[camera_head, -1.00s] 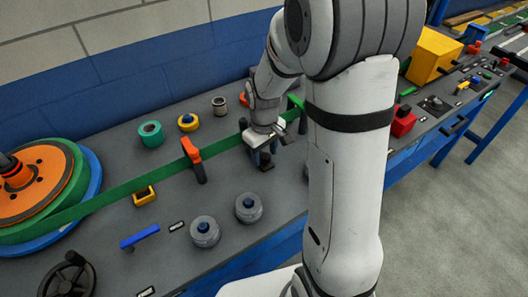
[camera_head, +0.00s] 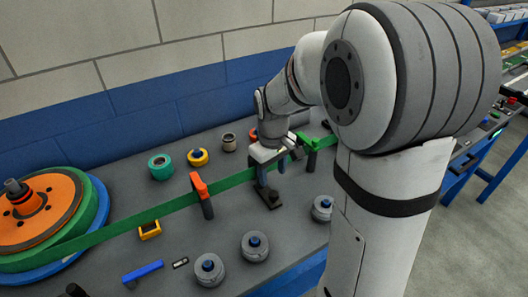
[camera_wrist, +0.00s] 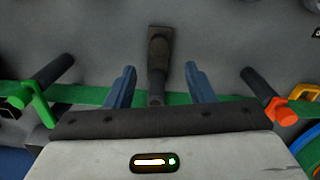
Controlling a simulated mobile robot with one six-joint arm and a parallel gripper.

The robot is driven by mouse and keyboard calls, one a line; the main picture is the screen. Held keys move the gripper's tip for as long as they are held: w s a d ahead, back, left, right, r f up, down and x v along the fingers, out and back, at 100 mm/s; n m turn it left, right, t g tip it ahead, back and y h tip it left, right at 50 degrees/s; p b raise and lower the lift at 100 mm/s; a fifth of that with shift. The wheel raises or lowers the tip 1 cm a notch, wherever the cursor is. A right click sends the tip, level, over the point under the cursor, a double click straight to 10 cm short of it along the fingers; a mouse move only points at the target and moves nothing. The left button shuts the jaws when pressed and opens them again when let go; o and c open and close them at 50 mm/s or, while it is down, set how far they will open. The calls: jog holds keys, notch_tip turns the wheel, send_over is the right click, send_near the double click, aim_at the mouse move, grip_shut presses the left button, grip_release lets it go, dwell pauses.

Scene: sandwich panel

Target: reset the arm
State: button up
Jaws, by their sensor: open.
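My gripper (camera_head: 272,164) is above the grey bench, over the green strap, between an orange-topped clamp and a green-topped clamp. In the wrist view my gripper (camera_wrist: 160,85) has its two blue fingers wide apart. A small dark lever with a flat block (camera_wrist: 158,70) shows between the fingers; it also shows below the gripper in the head view (camera_head: 270,197). I cannot tell whether the fingers touch the strap. The gripper holds nothing that I can see. My arm reaches from the right of the head view and hides part of the bench.
The green strap (camera_head: 140,217) runs from the orange and green reel (camera_head: 42,208) past the orange clamp (camera_head: 201,192) to the green clamp (camera_head: 314,146). Several grey knobs (camera_head: 255,246) stand at the front. Tape rolls (camera_head: 160,167) stand behind the strap. A blue-handled tool (camera_head: 143,272) lies front left.

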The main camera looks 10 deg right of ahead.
jog(key=s+r+m+t, duration=0.1)
jog(key=s+r+m, duration=0.1)
jog(key=s, duration=0.6)
jog(key=s+r+m+t, duration=0.1)
jog(key=s+r+m, duration=0.2)
jog(key=s, duration=0.5)
jog(key=shift+d+r, duration=0.35)
jog(key=shift+r, duration=0.2)
dwell(0.8)
